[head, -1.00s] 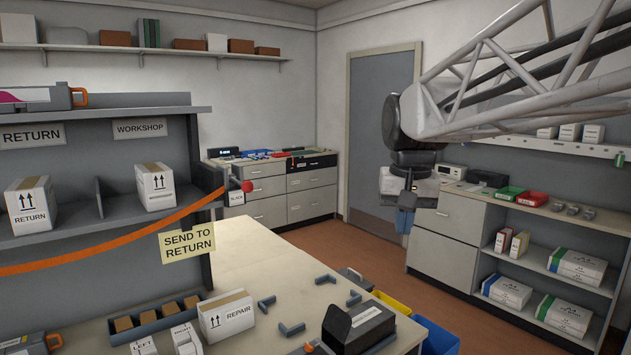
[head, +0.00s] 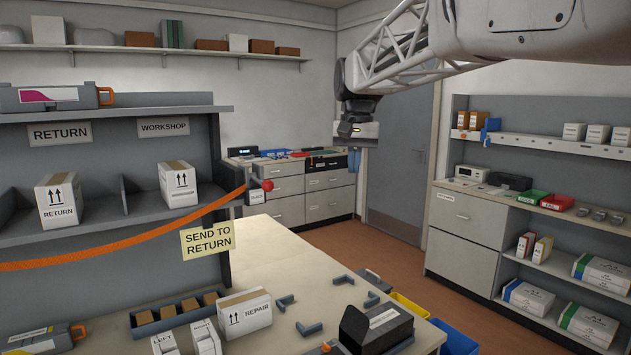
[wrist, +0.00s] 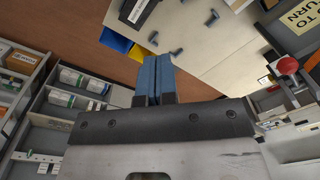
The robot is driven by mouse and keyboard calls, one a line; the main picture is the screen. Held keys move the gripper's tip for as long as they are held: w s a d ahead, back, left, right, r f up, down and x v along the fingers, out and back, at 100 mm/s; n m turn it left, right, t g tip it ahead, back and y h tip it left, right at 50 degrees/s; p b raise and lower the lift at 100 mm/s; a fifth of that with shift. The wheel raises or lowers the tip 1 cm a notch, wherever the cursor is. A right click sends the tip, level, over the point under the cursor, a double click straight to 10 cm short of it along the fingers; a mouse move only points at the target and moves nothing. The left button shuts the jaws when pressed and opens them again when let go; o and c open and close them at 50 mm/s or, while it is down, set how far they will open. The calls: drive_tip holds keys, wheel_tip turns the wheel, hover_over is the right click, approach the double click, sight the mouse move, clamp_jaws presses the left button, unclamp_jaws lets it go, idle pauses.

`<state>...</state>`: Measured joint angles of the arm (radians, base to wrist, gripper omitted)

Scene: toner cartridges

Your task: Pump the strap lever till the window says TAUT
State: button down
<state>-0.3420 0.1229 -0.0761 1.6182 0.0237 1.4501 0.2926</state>
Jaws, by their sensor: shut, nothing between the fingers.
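The orange strap (head: 130,240) runs across the front of the grey shelf unit. At its right end is a lever with a red ball knob (head: 267,185). Beside it a small white window (head: 257,197) seems to read SLACK. The red knob also shows at upper right in the wrist view (wrist: 288,65). My gripper (head: 355,133) is up in the air, right of and above the knob, well apart from it. In the wrist view its blue fingers (wrist: 154,62) are together with nothing between them.
A workbench (head: 280,250) carries a REPAIR box (head: 245,312), grey brackets and a dark cartridge holder (head: 375,330). A yellow SEND TO RETURN sign (head: 208,241) hangs below the strap. Shelves (head: 560,140) stand at right. Air around the knob's right side is clear.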

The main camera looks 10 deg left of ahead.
drive_tip(key=w+a+r, duration=0.2)
drive_tip(key=w+a, duration=0.6)
drive_tip(key=a, duration=0.4)
drive_tip(key=g, duration=0.1)
approach(268, 185)
drive_tip(key=w, duration=0.1)
drive_tip(key=shift+w+a+r+n+h, duration=0.3)
drive_tip(key=shift+a+r, duration=0.1)
drive_tip(key=shift+a, duration=0.15)
drive_tip(key=shift+f, duration=0.2)
drive_tip(key=shift+s+d+f, duration=0.1)
drive_tip(key=shift+s+f, duration=0.05)
drive_tip(key=shift+f, duration=1.5)
drive_tip(key=shift+s+f, duration=0.2)
drive_tip(key=shift+f, duration=1.45)
drive_tip(key=shift+f, duration=2.25)
drive_tip(key=shift+w, duration=0.1)
